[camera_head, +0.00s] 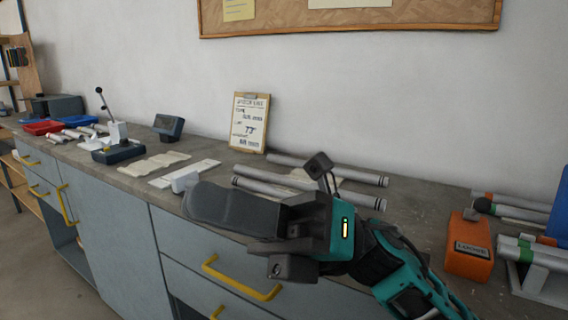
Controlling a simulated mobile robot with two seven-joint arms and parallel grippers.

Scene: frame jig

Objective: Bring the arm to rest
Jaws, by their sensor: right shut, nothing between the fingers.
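My right gripper (215,205) is in the middle of the head view, on a teal and black arm (400,272) that comes in from the lower right. Its dark fingers point left and are shut with nothing between them. It is in front of the grey workbench (437,215) and hides part of the front edge and drawers. I cannot tell its exact height above the bench. My left gripper is not in view.
Several grey tubes (330,171) lie behind the gripper. An orange box (469,250) and more tubes (535,250) on a white stand are at right. A clipboard (249,122) leans on the wall. A black-levered device (118,150) and red tray (43,127) are at left.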

